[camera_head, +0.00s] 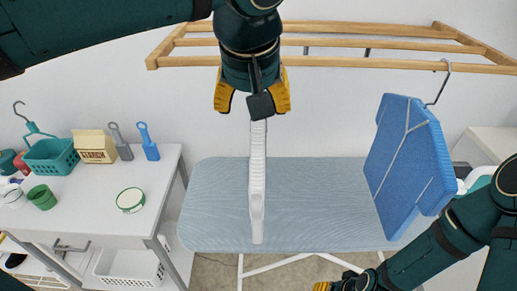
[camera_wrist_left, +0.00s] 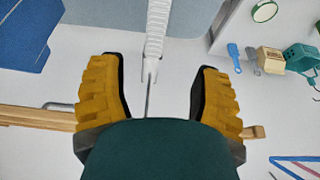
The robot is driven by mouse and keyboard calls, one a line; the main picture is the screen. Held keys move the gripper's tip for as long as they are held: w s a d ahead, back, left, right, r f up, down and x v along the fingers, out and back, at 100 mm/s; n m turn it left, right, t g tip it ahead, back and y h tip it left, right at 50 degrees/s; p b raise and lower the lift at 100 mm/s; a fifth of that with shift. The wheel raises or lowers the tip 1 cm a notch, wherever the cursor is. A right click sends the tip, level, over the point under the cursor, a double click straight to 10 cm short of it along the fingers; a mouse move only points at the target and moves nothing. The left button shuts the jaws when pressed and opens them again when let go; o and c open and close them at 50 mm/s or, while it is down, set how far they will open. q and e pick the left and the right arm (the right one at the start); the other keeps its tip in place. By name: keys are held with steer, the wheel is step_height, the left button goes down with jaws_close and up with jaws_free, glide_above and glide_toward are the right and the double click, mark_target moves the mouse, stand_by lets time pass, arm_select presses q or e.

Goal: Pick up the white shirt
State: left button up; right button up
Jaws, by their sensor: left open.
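The white shirt (camera_head: 257,190) hangs edge-on as a narrow upright strip in the middle of the head view, in front of the blue-grey board. My left gripper (camera_head: 252,104) is open just above its upper end, with one yellow finger on each side. In the left wrist view the white shirt (camera_wrist_left: 157,28) comes down from the top middle. Its thin grey hanger stem (camera_wrist_left: 148,98) lies in the gap between the spread fingers (camera_wrist_left: 160,68). Contact cannot be seen. My right gripper (camera_head: 328,286) is at the bottom edge, mostly cut off.
A wooden rack (camera_head: 330,62) spans the top behind my left gripper. A blue shirt (camera_head: 408,160) hangs from its right end. The ironing board (camera_head: 320,200) is bare around the white shirt. A white table (camera_head: 95,205) with baskets, brushes and cups stands at the left.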

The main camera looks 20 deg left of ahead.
mark_target(255, 133)
arm_select(q)
steer(key=shift+w+f, duration=0.2)
steer(key=shift+f, duration=0.15)
steer(key=b+x, duration=0.2)
steer(key=x, duration=0.5)
steer(key=shift+f, duration=0.35)
steer(key=x, duration=0.1)
steer(key=b+x, duration=0.1)
steer(key=x, duration=0.3)
steer(key=shift+w+d+b, duration=0.3)
steer(key=shift+w, duration=0.05)
jaws_close()
